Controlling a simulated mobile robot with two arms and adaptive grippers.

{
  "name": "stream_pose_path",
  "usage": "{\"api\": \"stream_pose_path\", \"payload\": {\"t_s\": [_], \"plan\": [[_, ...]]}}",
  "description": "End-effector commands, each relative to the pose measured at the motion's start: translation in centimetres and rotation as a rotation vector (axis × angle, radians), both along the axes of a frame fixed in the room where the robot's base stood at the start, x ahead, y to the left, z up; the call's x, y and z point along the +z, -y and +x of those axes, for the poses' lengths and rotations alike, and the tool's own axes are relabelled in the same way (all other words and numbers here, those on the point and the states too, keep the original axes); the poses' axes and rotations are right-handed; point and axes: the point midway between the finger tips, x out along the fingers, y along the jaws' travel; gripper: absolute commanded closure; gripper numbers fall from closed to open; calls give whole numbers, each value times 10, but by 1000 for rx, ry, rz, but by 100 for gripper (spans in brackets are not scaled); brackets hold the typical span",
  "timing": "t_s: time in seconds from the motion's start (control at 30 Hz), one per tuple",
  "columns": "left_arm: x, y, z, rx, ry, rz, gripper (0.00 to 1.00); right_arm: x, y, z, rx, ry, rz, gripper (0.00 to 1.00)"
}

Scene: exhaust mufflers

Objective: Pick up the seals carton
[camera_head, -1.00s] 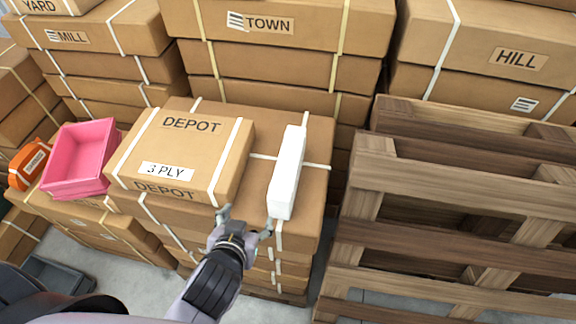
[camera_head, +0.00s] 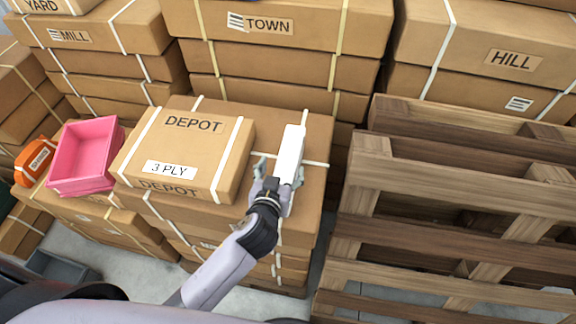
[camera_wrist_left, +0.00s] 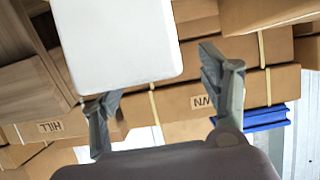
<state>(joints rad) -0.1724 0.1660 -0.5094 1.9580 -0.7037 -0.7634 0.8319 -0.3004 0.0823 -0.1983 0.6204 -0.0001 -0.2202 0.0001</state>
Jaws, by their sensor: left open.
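A white, narrow carton (camera_head: 291,148) lies on top of a strapped brown box stack, right of the DEPOT box. I see no lettering on it, so I cannot tell whether it is the seals carton. My left gripper (camera_head: 277,172) is open at its near end, one finger to each side, and hides that end. In the left wrist view the white carton (camera_wrist_left: 115,40) fills the upper middle, ahead of the open fingers of my left gripper (camera_wrist_left: 163,103) and nearer the left one. Whether a finger touches it is unclear. My right gripper is not in view.
The DEPOT box (camera_head: 185,150) stands close on the left. A pink bin (camera_head: 85,157) and an orange labelled item (camera_head: 35,162) sit farther left. Wooden pallets (camera_head: 450,205) stand to the right. Strapped box stacks (camera_head: 285,60) rise behind.

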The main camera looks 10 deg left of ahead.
Motion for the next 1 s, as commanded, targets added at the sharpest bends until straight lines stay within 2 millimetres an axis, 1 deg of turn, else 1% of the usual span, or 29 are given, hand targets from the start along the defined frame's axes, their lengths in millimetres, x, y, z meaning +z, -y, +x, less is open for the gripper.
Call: {"api": "stream_pose_path", "payload": {"t_s": [0.17, 0.3, 0.4, 0.5, 0.77, 1.0], "plan": [[0, 3, 13, -1, 0, 2, 31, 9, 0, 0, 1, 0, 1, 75], [-2, 7, 33, -1, 1, 4, 31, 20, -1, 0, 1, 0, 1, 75], [-10, 7, 43, 0, -1, 3, 31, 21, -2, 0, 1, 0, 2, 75], [-14, 8, 50, -2, -1, 1, 31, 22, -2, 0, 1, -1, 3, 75], [-16, 8, 51, -1, -2, 1, 31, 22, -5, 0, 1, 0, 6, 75], [-16, 7, 51, 0, -2, 1, 46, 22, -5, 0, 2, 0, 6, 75]]}}
